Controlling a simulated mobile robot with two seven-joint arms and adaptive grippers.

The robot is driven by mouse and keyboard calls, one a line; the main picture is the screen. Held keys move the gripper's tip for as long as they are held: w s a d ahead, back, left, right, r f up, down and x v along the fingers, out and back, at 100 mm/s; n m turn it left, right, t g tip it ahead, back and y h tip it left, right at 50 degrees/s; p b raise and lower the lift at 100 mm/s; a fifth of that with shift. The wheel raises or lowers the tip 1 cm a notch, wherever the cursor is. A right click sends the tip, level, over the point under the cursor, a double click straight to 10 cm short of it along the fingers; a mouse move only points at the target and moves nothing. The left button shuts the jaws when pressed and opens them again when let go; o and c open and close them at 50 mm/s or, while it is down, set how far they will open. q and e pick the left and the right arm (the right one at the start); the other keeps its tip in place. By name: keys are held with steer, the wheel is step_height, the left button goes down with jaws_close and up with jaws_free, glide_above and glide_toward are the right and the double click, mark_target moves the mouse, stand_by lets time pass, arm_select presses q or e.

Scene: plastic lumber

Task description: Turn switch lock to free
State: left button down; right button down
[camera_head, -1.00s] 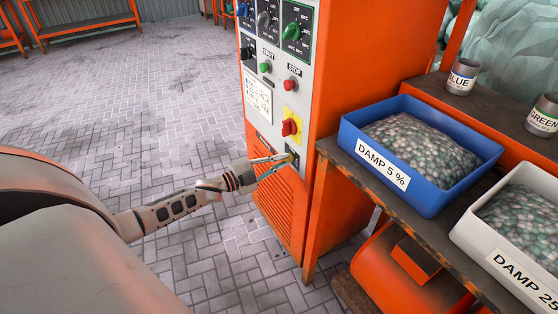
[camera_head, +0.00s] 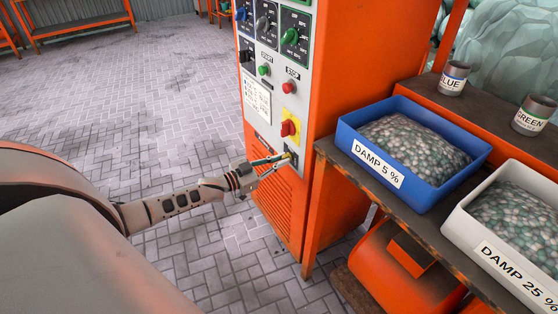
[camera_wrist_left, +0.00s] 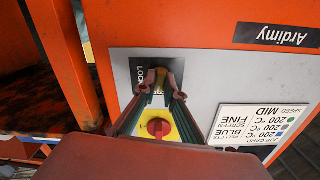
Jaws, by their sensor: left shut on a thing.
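The switch lock (camera_head: 293,161) is a small dark plate low on the grey front of the orange machine, under the red and yellow switch. In the left wrist view its dark plate (camera_wrist_left: 139,73) carries the word LOCK. My left gripper (camera_head: 285,158) reaches it from the left and is shut on the lock's small brass-coloured key or knob, seen between the fingertips (camera_wrist_left: 158,88) in the wrist view. The fingers partly hide the lock, so I cannot tell its exact turn position. My right gripper is not in view.
The red switch on its yellow plate (camera_head: 289,127) sits just above the lock. A green START button (camera_head: 264,70) and red STOP button (camera_head: 288,88) are higher up. A bench with a blue DAMP 5 % bin (camera_head: 407,198) and a white bin (camera_head: 462,222) stands close at right.

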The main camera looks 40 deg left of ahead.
arm_select(q)
steer(key=shift+w+d+r+n, duration=0.1)
steer(key=shift+r+n, duration=0.05)
steer(key=shift+n, duration=0.4)
steer(key=shift+w+r+n, duration=0.1)
steer(key=shift+r+n, duration=0.05)
steer(key=shift+n, duration=0.4)
steer(key=c, duration=2.1)
jaws_free()
steer(key=shift+c, duration=0.2)
steer(key=shift+s+f, duration=0.1)
steer(key=shift+f, duration=0.05)
steer(key=v, duration=1.2)
steer(key=shift+f, duration=0.1)
